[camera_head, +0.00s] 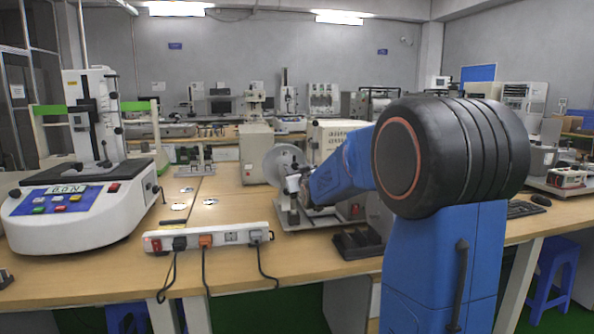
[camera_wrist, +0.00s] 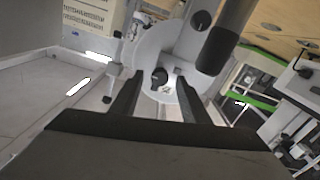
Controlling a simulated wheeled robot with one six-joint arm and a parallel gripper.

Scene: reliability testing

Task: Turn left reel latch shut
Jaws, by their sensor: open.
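A pale round reel (camera_wrist: 148,58) fills the upper middle of the wrist view. A small dark latch (camera_wrist: 159,75) sits at its centre. My gripper (camera_wrist: 158,79) is open, with one dark finger on each side of the latch in the picture. I see no contact, and I cannot tell the distance left. In the head view the reel (camera_head: 280,158) stands on a bench machine. My gripper (camera_head: 301,190) is at the reel's right front side there, mostly hidden by its small size and my blue arm. The latch cannot be made out in that view.
A black cylinder (camera_wrist: 226,38) juts in at the upper right of the wrist view. A white power strip (camera_head: 208,239) with cords lies at the bench's front edge. A white test machine (camera_head: 85,205) stands at left.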

